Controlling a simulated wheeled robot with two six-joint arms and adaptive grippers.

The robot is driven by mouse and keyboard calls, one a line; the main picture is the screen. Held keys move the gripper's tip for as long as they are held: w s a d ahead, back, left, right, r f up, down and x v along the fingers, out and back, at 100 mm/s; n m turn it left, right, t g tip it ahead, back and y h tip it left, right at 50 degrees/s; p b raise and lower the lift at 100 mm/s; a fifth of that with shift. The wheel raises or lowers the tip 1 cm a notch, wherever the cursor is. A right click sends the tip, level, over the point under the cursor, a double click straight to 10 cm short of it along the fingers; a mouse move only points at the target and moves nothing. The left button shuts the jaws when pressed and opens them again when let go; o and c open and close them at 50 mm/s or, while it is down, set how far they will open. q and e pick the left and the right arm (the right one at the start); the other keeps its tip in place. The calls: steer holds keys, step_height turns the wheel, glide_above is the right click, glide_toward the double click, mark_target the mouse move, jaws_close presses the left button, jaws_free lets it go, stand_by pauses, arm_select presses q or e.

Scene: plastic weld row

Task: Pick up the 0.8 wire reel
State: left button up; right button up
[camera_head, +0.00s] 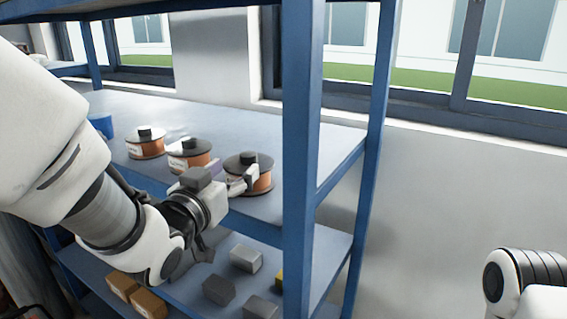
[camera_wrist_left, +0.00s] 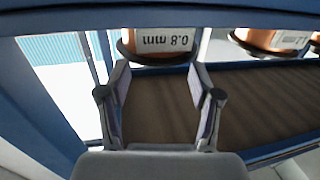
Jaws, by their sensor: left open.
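The 0.8 wire reel (camera_head: 262,183) is the rightmost of three reels on the blue shelf (camera_head: 331,146), with copper-orange wire and a dark top flange. In the left wrist view its white label (camera_wrist_left: 165,40) reads "0.8 mm" upside down. My left gripper (camera_head: 236,180) is at the near side of this reel and partly covers it. In the left wrist view the two fingers of my left gripper (camera_wrist_left: 160,78) are apart, with the reel straight ahead of the gap between them. Nothing is held between the fingers. My right gripper is out of view.
Two similar reels, a middle one (camera_head: 188,158) and a left one (camera_head: 146,146), stand left of it. A blue rack post (camera_head: 301,130) rises close to the right. The lower shelf holds grey blocks (camera_head: 246,258) and brown boxes (camera_head: 147,302).

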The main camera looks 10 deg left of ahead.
mark_target(245, 158)
arm_select(q)
steer(key=shift+w+d+f+b, duration=0.15)
steer(key=shift+w+f+b, duration=0.15)
steer(key=shift+w+b, duration=0.35)
steer(key=shift+w+d+r, duration=0.1)
steer(key=shift+w+r, duration=0.05)
steer(key=shift+r, duration=0.05)
steer(key=b, duration=0.3)
steer(key=shift+w+d+r, duration=0.2)
steer(key=shift+w, duration=0.2)
steer(key=w, duration=0.3)
steer(key=shift+w+d+r, duration=0.15)
steer(key=shift+w+r, duration=0.05)
steer(key=shift+w, duration=0.3)
steer(key=shift+s, duration=0.2)
steer(key=shift+s+r, duration=0.1)
steer(key=shift+s, duration=0.05)
steer(key=shift+c, duration=1)
jaws_close()
